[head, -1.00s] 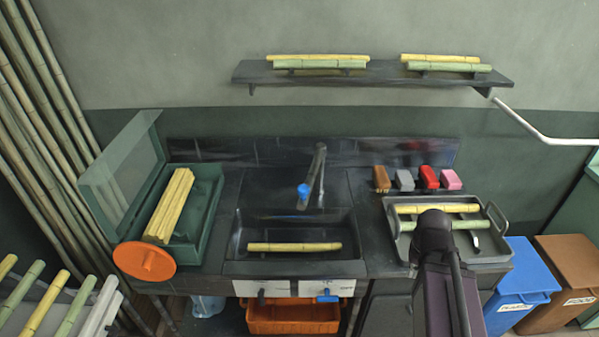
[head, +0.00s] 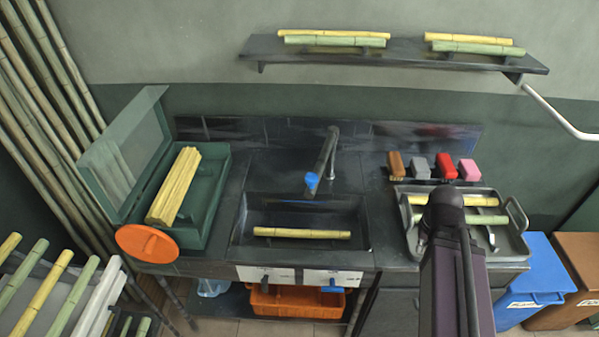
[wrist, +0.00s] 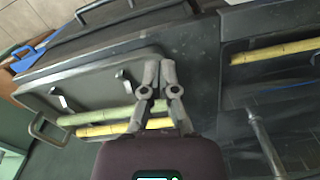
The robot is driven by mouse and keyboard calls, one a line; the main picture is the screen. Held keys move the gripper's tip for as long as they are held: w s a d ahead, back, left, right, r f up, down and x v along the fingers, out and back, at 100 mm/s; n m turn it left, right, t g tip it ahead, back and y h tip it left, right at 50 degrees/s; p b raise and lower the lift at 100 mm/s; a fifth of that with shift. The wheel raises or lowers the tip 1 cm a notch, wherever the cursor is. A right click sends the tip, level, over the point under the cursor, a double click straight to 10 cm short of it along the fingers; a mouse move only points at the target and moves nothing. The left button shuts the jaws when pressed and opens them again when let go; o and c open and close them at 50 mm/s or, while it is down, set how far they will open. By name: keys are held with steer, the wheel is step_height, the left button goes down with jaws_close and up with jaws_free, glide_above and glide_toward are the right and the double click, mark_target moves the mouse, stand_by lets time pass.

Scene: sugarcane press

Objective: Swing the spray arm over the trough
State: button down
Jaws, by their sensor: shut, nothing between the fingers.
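The spray arm (head: 325,156) is a dark grey tube with a blue tip, rising behind the trough. In the head view it leans forward and slightly left, and its tip shows near the trough's back edge. The trough (head: 290,215) is a black sunken basin in the counter, with one yellow cane (head: 302,233) lying in it. My gripper (wrist: 160,68) is shut and empty in the wrist view. The head view does not show my fingers.
A grey tray (head: 408,240) with canes stands right of the trough, partly behind my arm. Several coloured blocks (head: 446,166) stand behind it. A green open-lidded box (head: 212,205) with yellow canes is at left. A shelf (head: 400,48) hangs above.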

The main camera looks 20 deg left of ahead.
steer(key=w+a+r+n+y+p, duration=0.1)
steer(key=a+r+n+p, duration=0.6)
steer(key=a, duration=0.5)
steer(key=w+a+r+n+g+y+p, duration=0.1)
steer(key=w+a+r+n+p, duration=0.1)
steer(key=a+r+n+p, duration=0.5)
steer(key=w+a+r+n+y+p, duration=0.1)
steer(key=a+r+n+p, duration=0.6)
steer(key=a, duration=1)
steer(key=shift+w+a+r+n+g+y+p, duration=0.35)
steer(key=shift+w+r+n, duration=0.2)
steer(key=shift+r+n, duration=0.4)
steer(key=shift+f, duration=0.25)
steer(key=b+x, duration=1)
steer(key=shift+w+d, duration=0.3)
steer(key=shift+d, duration=0.35)
steer(key=shift+w+d, duration=0.3)
steer(key=shift+d, duration=0.3)
steer(key=shift+w+d, duration=0.3)
steer(key=shift+d, duration=0.35)
